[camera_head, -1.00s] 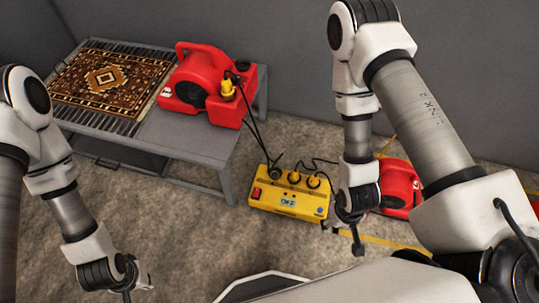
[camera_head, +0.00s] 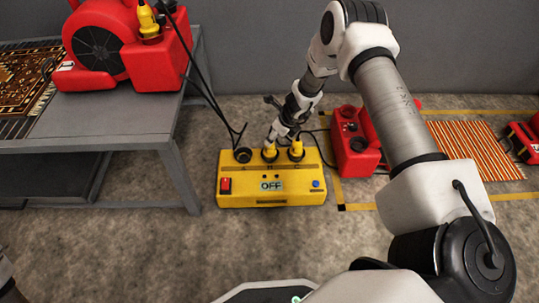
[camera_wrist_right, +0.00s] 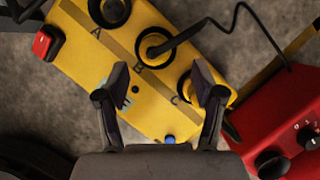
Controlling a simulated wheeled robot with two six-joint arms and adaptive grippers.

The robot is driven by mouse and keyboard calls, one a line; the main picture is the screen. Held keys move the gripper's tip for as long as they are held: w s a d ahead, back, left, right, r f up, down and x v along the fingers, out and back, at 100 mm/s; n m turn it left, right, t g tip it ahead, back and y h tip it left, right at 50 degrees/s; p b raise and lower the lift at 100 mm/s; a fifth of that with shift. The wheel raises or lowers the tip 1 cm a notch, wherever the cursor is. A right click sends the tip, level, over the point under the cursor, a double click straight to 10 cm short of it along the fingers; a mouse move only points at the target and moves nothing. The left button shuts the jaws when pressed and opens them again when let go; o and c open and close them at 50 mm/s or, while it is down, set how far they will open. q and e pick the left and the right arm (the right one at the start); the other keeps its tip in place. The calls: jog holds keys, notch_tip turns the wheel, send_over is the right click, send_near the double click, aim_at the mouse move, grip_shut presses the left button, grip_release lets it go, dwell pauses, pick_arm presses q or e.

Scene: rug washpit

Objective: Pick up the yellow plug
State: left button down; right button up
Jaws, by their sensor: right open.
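A yellow plug (camera_head: 148,22) sits upright on the red blower (camera_head: 98,45) on the table. The yellow power box (camera_head: 230,190) stands on the floor, its display reading OFF. Yellow plugs sit in its socket B (camera_head: 270,153) and socket C (camera_head: 296,151); socket A (camera_head: 243,156) looks empty. My right gripper (camera_head: 277,136) is over the box's back side, by B and C. In the right wrist view its jaws (camera_wrist_right: 162,80) are open and empty, with plug B (camera_wrist_right: 155,46) just beyond them. The right finger partly hides socket C. My left gripper is out of view.
The grey table (camera_head: 110,118) stands left of the box, with a patterned rug (camera_head: 25,75) on it. A second red blower (camera_head: 352,150) is close to the box's right. A striped rug (camera_head: 470,148) lies farther right. Black cords run behind the box. Floor in front is clear.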

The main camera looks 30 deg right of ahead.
aim_at(270, 149)
jog(key=x, duration=0.2)
jog(key=b+x, duration=0.1)
jog(key=x, duration=0.1)
jog(key=b+x, duration=0.1)
jog(key=x, duration=0.2)
jog(key=shift+s+a, duration=0.15)
jog(key=shift+a, duration=0.15)
jog(key=shift+r, duration=0.1)
grip_shut()
